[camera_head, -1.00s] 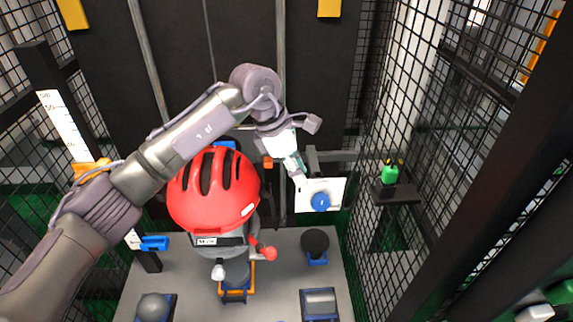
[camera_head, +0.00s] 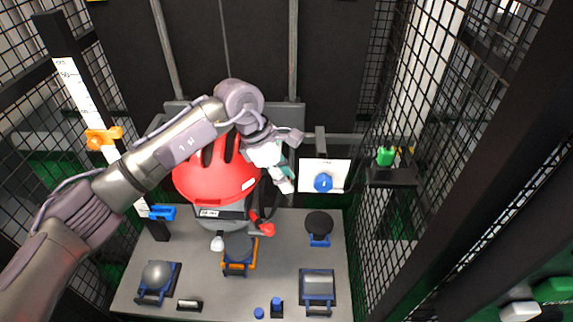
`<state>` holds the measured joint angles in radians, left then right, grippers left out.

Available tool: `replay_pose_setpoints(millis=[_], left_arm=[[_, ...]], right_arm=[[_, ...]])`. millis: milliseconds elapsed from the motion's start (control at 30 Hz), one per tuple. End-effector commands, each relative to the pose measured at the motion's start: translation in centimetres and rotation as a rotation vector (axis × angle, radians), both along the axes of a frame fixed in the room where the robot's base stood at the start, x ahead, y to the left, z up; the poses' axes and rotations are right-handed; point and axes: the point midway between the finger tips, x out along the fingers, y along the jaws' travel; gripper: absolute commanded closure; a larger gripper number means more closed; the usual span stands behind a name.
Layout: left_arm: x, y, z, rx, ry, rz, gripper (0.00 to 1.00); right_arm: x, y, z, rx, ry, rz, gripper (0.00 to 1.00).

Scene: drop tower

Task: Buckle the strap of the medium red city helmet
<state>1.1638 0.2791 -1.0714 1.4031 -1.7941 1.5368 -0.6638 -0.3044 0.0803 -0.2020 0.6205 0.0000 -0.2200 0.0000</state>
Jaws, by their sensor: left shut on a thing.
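The red helmet (camera_head: 215,182) with dark vents sits on a grey headform (camera_head: 222,213) in the middle of the cage. My left arm crosses in front of the helmet's upper part. My left gripper (camera_head: 287,186) is at the helmet's right side, pointing down, and its fingers are shut. A dark strap (camera_head: 268,203) hangs beside the headform just below the fingers; the exact grip point is hidden. A red end piece (camera_head: 266,229) and a pale end piece (camera_head: 217,243) show below the headform; I cannot tell whether either is a buckle half. My right gripper is not in view.
A round dark anvil (camera_head: 238,246) in an orange-and-blue holder stands below the headform. Other anvils stand on the grey base: a dome (camera_head: 157,274), a flat disc (camera_head: 319,224) and a block (camera_head: 318,287). A white panel with a blue knob (camera_head: 323,183) is close right of my gripper. Mesh walls flank both sides.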

Motion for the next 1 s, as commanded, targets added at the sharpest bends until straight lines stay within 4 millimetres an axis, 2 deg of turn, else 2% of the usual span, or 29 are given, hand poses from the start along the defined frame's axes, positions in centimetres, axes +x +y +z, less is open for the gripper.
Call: replay_pose_setpoints(millis=[200,767,1000], left_arm=[[-1.5,0.5,-1.4,0.001,0.002,0.0,0.87],[-5.1,1.6,-4.8,0.001,0.003,0.001,0.87],[-5.5,3.7,-5.0,0.001,0.002,0.002,0.87]], right_arm=[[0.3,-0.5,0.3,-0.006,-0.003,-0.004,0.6],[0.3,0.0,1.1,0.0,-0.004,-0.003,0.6],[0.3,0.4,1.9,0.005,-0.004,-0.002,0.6]])
